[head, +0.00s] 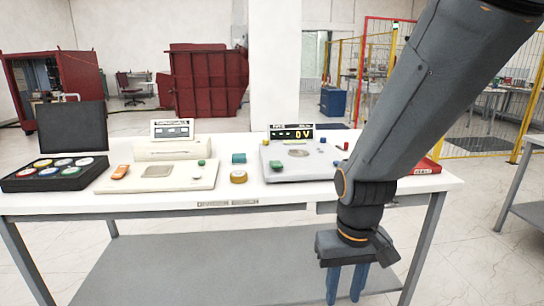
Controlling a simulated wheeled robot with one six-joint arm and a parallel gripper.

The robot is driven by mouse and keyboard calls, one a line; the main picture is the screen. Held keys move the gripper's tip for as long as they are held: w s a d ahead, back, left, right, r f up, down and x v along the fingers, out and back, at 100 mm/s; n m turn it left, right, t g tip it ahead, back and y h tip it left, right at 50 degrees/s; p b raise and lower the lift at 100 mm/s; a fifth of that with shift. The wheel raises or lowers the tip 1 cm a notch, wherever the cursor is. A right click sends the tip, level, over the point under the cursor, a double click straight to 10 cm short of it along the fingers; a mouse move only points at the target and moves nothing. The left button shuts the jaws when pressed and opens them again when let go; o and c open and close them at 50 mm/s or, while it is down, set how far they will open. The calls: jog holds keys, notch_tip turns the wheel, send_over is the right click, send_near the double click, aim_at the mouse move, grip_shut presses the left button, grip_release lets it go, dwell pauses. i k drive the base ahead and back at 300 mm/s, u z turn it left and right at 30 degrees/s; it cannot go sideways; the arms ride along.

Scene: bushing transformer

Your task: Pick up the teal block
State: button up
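The white table (300,197) holds a cream instrument (180,180) at left and a grey instrument (305,172) at right. A black case (55,180) with coloured discs stands far left. A red tray (427,167) is at right.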

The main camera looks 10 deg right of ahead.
aim_at(237, 158)
jog(key=z, duration=0.2)
jog(key=k, duration=0.4)
jog(key=u, duration=1.3)
jog(key=i, duration=1.2)
jog(key=z, duration=0.6)
